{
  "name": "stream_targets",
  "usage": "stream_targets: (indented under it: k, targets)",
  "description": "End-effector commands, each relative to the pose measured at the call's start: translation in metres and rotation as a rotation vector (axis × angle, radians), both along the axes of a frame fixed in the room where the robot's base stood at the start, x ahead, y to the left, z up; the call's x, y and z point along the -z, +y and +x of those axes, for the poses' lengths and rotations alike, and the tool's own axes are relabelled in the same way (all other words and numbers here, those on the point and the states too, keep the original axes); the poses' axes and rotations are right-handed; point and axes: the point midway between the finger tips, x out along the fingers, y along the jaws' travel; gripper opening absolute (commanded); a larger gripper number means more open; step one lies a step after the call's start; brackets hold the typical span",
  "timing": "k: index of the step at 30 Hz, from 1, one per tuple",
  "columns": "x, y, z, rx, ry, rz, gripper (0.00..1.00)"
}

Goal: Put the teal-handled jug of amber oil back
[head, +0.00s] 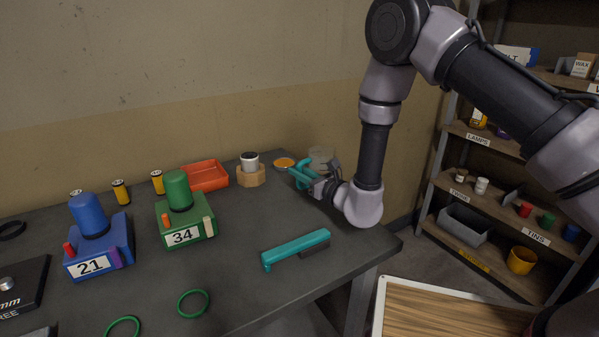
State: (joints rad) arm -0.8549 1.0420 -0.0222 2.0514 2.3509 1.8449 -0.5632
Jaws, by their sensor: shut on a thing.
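The jug's teal handle (302,175) shows near the back right corner of the table. My gripper (313,181) reaches in from the right and is shut on this handle. A greyish, see-through round body (320,156) stands just behind the gripper and looks like the jug. I cannot tell whether the jug touches the table.
A long teal bar (296,248) lies near the table's right edge. A wooden holder with a white-topped cylinder (250,170), a red tray (205,176), green drum unit 34 (185,212) and blue unit 21 (98,240) stand leftward. Shelves (500,195) stand right, beyond a gap.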

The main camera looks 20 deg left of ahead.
Motion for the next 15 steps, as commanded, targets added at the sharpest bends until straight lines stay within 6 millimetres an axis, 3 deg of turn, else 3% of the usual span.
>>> stream_targets:
  k: [1, 3, 15]
  targets:
    - [0.0007, -0.0002, 0.0003, 0.000, 0.000, 0.000, 0.28]
    - [0.0004, -0.0001, 0.0002, 0.000, 0.000, 0.000, 0.51]
    - [-0.0017, -0.0040, -0.0021, 0.001, 0.002, -0.001, 0.51]
